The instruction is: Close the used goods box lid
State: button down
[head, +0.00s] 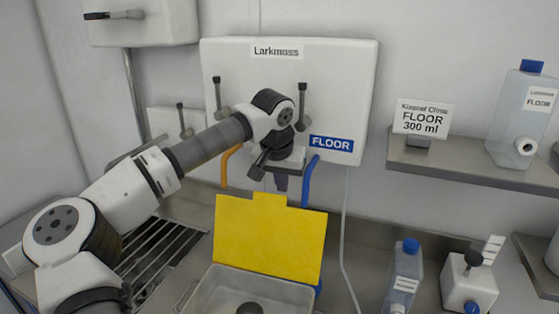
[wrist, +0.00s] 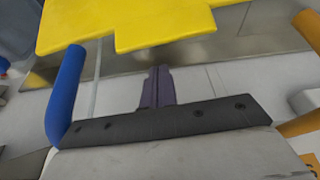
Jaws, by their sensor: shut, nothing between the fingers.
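The used goods box is a pale grey open bin (head: 215,290) at the bottom middle of the head view, with a dark round item inside. Its yellow lid (head: 268,238) stands up at the back, open, with a tab on its top edge. The lid (wrist: 125,22) also fills the top of the wrist view. My gripper (head: 281,184) is just above and behind the lid's top edge, pointing down. In the wrist view its dark purple fingers (wrist: 157,87) are together with nothing between them, apart from the lid in that picture.
A white Larkmoss dispenser (head: 350,90) with levers is on the wall behind my gripper. Blue (head: 309,183) and orange (head: 226,165) tubes hang below it. A blue-capped bottle (head: 404,280) and a small white device (head: 469,283) stand right. A metal rack (head: 160,250) is left.

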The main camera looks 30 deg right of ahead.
jog(key=s+a, duration=0.1)
jog(key=s+a+r+p, duration=0.1)
jog(key=shift+s+a+r, duration=0.15)
jog(key=shift+s+a, duration=0.15)
jog(key=shift+a, duration=0.05)
